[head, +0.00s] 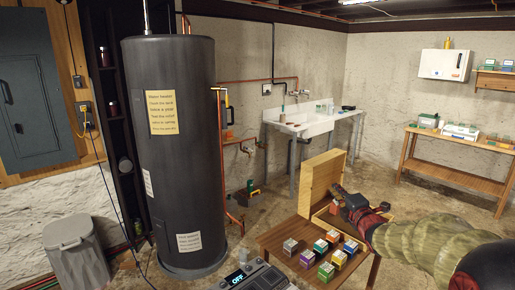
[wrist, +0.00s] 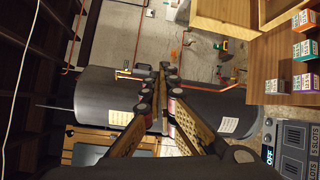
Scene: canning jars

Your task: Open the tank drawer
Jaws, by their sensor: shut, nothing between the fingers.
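My gripper (head: 343,197) is shut and empty, in front of the light wooden box (head: 320,178) on the low table. In the wrist view my gripper (wrist: 162,70) has its fingertips together, with the dark tank behind them. The tall dark grey tank (head: 172,190) stands at the left with a yellow note and white labels; it lies sideways in the wrist view (wrist: 95,95). I cannot make out which part is the tank drawer. A light wooden tray-like part (head: 325,215) at the box's foot is partly hidden by my gripper.
Several small coloured boxes (head: 325,272) stand on the low table (head: 272,240). A grey device (head: 262,280) reading OFF is at the bottom. A lidded grey bin (head: 75,255) stands left of the tank. A sink (head: 310,120) and shelf table (head: 455,165) are behind.

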